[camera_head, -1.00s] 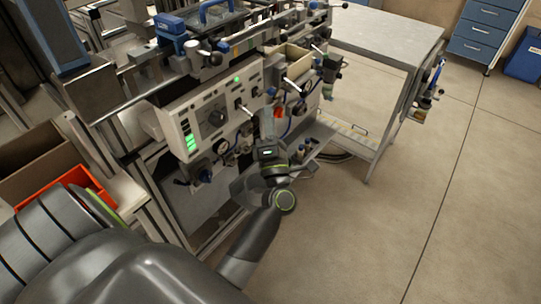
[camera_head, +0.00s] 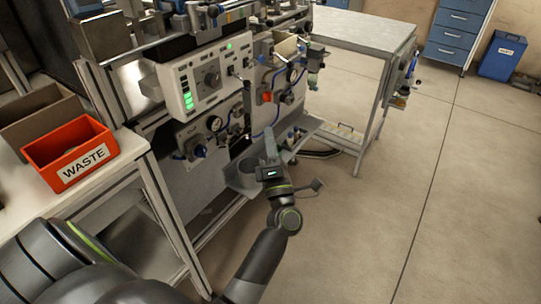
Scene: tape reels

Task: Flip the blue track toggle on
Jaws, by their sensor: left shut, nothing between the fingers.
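A white control panel (camera_head: 209,77) with a dark knob, green lights and small switches is at upper centre. A lever (camera_head: 245,80) sticks out from its right part. I cannot make out which switch is the blue track toggle, or its position. My left gripper (camera_head: 269,137) is shut and empty. It is below and to the right of the panel, in front of the lower part of the machine, apart from the switches. My right gripper is not in view.
Gauges, blue tubes and a red button (camera_head: 266,97) sit around the panel. An orange WASTE bin (camera_head: 70,152) stands on the white bench at left. A grey table (camera_head: 365,32) stands behind at right. The floor (camera_head: 450,190) at right is clear.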

